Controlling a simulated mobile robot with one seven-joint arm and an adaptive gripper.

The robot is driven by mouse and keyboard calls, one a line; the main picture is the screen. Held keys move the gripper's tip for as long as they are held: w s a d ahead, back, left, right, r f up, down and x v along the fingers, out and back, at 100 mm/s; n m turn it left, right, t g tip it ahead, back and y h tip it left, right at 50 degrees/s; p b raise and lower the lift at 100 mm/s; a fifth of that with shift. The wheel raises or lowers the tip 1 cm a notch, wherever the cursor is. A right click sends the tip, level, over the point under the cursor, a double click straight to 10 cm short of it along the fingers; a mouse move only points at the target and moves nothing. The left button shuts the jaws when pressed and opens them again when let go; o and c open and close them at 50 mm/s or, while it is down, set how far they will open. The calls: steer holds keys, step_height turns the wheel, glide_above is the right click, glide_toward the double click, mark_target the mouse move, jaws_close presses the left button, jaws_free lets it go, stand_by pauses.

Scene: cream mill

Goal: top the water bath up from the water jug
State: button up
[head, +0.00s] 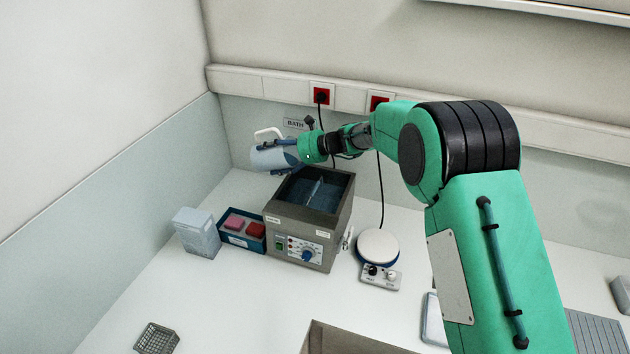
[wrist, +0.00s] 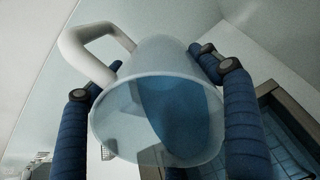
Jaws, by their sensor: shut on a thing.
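The water jug (head: 268,158), pale and translucent with a white handle, is held in the air just left of and above the back of the water bath. It also shows in the wrist view (wrist: 125,105), with blue water inside lying toward its right side. My gripper (head: 282,154) is shut around the jug's body; its blue padded fingers sit on either side in the wrist view (wrist: 155,80). The jug is tilted. The water bath (head: 293,245) is a grey-brown open box with a dark blue interior and a thin pale streak in it. I cannot tell whether water is pouring.
A blue tray (head: 246,243) with pink and red blocks and a pale box (head: 197,233) stand left of the bath. A hotplate (head: 378,246) stands right. A small grey basket (head: 157,338) is at front left. Cables hang from the wall sockets (head: 321,94) behind.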

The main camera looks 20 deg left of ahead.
steer(key=shift+a+r+h+p, duration=0.25)
steer(key=shift+h+p, duration=0.4)
steer(key=shift+p, duration=1.8)
steer(key=shift+r+h+p, duration=0.35)
steer(key=shift+h+p, duration=0.25)
steer(key=shift+p, duration=1.8)
steer(key=shift+a+r+h+p, duration=0.25)
steer(key=shift+h+p, duration=0.4)
steer(key=shift+p, duration=1.8)
steer(key=shift+r+p, duration=0.15)
steer(key=shift+p, duration=0.2)
steer(key=shift+r+h+p, duration=0.15)
steer(key=shift+h+p, duration=0.45)
steer(key=shift+p, duration=0.65)
steer(key=shift+a+h, duration=0.15)
steer(key=shift+h, duration=0.25)
steer(key=shift+a+h, duration=0.1)
steer(key=shift+h, duration=0.3)
steer(key=shift+a+r+h, duration=0.25)
steer(key=shift+r+h, duration=0.15)
steer(key=shift+h, duration=0.75)
steer(key=shift+a+r+h, duration=0.25)
steer(key=shift+r+h, duration=0.1)
steer(key=shift+h, duration=0.8)
steer(key=shift+a+r+h, duration=0.1)
steer(key=shift+r+h, duration=0.3)
steer(key=shift+h, duration=0.6)
